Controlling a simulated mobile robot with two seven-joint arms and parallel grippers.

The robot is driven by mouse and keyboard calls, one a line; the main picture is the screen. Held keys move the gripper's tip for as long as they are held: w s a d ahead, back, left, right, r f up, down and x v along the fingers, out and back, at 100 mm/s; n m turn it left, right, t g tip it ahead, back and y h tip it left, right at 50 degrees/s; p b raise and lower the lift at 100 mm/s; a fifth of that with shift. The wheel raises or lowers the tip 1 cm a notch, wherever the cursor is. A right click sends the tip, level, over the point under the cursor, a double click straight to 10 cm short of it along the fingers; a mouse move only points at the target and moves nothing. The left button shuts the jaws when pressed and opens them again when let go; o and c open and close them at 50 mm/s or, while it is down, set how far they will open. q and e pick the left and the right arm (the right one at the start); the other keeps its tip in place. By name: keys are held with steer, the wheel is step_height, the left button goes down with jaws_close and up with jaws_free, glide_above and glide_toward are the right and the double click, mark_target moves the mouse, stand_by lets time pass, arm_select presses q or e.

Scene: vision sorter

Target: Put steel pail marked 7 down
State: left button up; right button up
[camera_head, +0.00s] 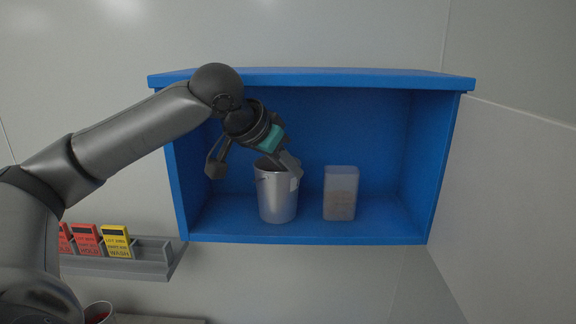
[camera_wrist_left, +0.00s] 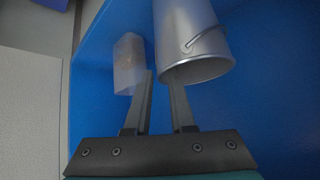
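A steel pail (camera_head: 276,200) stands upright on the floor of the blue shelf box. A small pale patch shows on its right side, but I cannot read a 7. My left gripper (camera_head: 291,168) reaches down to the pail's upper right rim. In the left wrist view, the pail (camera_wrist_left: 190,30) shows its wire handle and rim. The fingers of the left gripper (camera_wrist_left: 159,74) are apart, one overlapping the pail's rim and the other just outside it. Whether the fingers touch the pail wall is hard to tell. My right gripper is not in view.
A translucent container (camera_head: 341,192) with brownish contents stands right of the pail, close to one finger. The blue shelf box (camera_head: 310,240) has side walls and a top; its right end is clear. A grey rack (camera_head: 150,262) holds red and yellow cards below left.

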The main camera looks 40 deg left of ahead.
arm_select(q)
steer(key=shift+o, duration=0.9)
steer(key=shift+r, duration=0.1)
steer(key=b+v, duration=0.3)
steer(key=v, duration=0.9)
